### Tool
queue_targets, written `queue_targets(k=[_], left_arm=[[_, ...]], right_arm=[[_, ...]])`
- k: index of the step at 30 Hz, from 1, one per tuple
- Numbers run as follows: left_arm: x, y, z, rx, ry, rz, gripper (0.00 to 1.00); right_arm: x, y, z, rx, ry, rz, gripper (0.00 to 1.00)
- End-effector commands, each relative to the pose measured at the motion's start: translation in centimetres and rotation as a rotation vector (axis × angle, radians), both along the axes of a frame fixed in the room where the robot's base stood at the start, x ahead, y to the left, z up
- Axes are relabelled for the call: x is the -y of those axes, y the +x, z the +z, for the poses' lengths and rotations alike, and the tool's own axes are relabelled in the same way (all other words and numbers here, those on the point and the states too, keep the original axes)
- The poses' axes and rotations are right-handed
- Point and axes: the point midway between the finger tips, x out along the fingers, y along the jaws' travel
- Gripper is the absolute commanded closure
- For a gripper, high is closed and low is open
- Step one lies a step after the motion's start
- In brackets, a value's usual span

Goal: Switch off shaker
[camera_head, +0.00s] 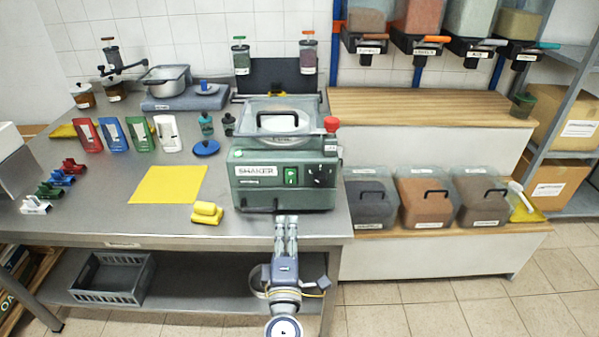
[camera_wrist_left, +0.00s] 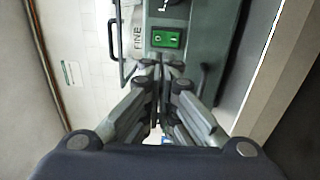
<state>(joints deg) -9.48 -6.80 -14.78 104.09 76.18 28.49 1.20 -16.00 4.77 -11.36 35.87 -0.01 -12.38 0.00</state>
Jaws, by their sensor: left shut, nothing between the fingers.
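The shaker (camera_head: 245,190) is a green machine labelled SHAKER, standing at the table's front right corner. A lidded clear container with a black handle sits on it. Its front bears a green rocker switch (camera_head: 291,176) and a black knob (camera_head: 320,174); a red button (camera_head: 331,124) is on top at the right. My left gripper (camera_head: 286,220) is shut and empty, just in front of and below the switch. In the left wrist view the fingertips (camera_wrist_left: 160,64) are close below the switch (camera_wrist_left: 166,39); I cannot tell if they touch the front panel.
A yellow mat (camera_head: 168,184) and a yellow clip-like piece (camera_head: 207,212) lie left of the shaker. Lidded bins (camera_head: 371,202) stand on a low shelf to the right. A grey crate (camera_head: 112,278) is under the table. The floor at front right is clear.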

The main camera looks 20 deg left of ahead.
Motion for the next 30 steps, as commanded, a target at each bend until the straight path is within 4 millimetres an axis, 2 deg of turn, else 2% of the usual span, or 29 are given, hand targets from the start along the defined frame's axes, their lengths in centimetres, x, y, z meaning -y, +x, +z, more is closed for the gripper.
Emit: queue_targets(k=[1, 6, 10, 14, 21, 30], left_arm=[[0.0, 0.0, 0.0, 0.001, -0.003, 0.001, 1.00], [0.0, 0.0, 0.0, 0.000, -0.001, 0.000, 1.00], [0.0, 0.2, 0.1, 0.000, 0.000, 0.000, 1.00], [-0.3, 1.3, 0.3, 0.002, 0.001, 0.000, 1.00], [-1.6, 5.8, 1.1, 0.002, 0.003, -0.001, 1.00], [-3.2, 11.2, 1.7, 0.000, 0.003, -0.001, 1.00]], right_arm=[[0.1, -1.2, -0.1, -0.019, -0.002, 0.000, 0.60], [0.1, -3.7, -0.2, -0.055, -0.004, 0.000, 0.60], [-0.1, -4.2, -0.2, -0.061, -0.001, 0.000, 0.60], [-0.4, -3.3, 0.1, -0.048, 0.003, 0.000, 0.60], [-0.6, -0.9, 1.0, -0.010, 0.007, 0.001, 0.60], [-0.5, -1.9, 1.2, -0.027, 0.004, 0.001, 0.60]])
